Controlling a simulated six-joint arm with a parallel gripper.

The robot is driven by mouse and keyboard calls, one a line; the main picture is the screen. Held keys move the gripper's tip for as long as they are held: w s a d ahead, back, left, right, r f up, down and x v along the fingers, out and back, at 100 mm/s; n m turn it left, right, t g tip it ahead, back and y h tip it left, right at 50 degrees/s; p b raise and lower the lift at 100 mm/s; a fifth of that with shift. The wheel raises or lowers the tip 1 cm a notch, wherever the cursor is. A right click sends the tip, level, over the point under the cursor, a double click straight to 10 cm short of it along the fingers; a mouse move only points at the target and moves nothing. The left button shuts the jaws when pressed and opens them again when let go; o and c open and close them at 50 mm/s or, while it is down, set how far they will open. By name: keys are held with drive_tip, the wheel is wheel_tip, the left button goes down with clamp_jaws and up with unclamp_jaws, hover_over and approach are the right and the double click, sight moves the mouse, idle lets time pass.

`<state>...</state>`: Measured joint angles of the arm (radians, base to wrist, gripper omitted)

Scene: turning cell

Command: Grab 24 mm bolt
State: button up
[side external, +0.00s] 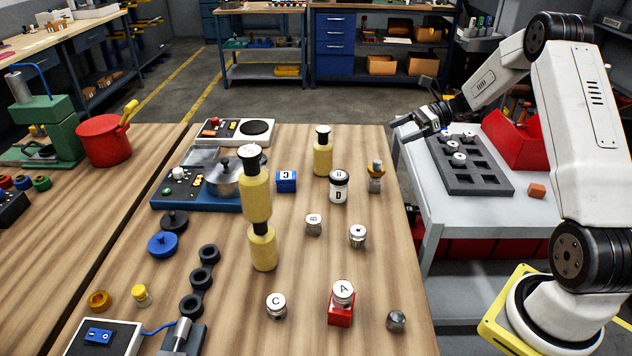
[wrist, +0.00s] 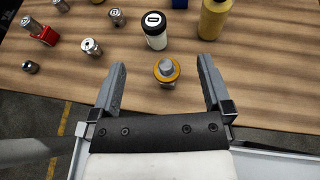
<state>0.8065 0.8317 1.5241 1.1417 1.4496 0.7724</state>
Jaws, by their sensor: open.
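Which piece is the 24 mm bolt cannot be told for certain; no size marking is readable. A grey metal piece with a yellow-orange collar (side external: 376,178) stands upright near the right edge of the wooden table. In the wrist view this collared piece (wrist: 166,72) appears between my two fingers, with clear space on both sides. My gripper (side external: 413,104) is open and empty, above and to the right of it, apart from it in the side view. The open fingers also show in the wrist view (wrist: 161,63).
A white jar marked D (side external: 338,187) stands close to the collared piece. Yellow-and-black cylinders (side external: 262,248), a blue block (side external: 287,181) and several small metal pieces share the table. A grey slotted tray (side external: 470,180) and a red bin (side external: 517,140) are on the side bench.

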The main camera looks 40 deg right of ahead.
approach(371, 168)
drive_tip(key=shift+w+a+f, duration=0.4)
drive_tip(key=shift+a+f, duration=0.3)
drive_tip(key=shift+a, duration=0.2)
drive_tip(key=shift+x, duration=1.3)
drive_tip(key=shift+a, duration=0.1)
drive_tip(key=shift+x, duration=2.5)
drive_tip(key=shift+w+r, duration=0.15)
